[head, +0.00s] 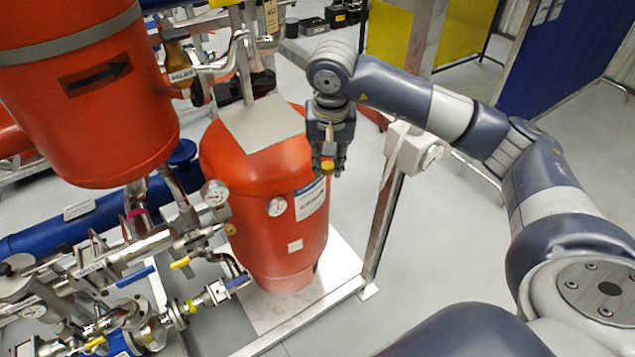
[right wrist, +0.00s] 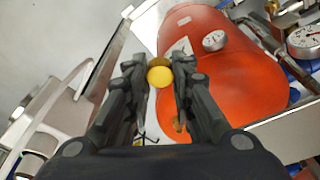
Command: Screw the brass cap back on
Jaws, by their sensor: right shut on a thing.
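My right gripper (head: 328,168) points down in front of the right side of the red tank (head: 255,165). It is shut on the round yellow brass cap (head: 327,166), which shows between the fingertips. In the right wrist view the cap (right wrist: 160,76) sits between the two black fingers, with the red tank (right wrist: 225,75) behind and to the right. A small brass fitting (head: 230,229) shows at the tank's lower left in the head view. I cannot tell which port fits the cap. My left gripper is not in view.
A larger red vessel (head: 85,95) hangs at upper left. Pipes and valves with blue and yellow handles crowd the lower left. A steel post (head: 382,225) with a grey box gauge (head: 415,150) stands right of the tank. Grey floor (head: 445,235) is clear beyond it.

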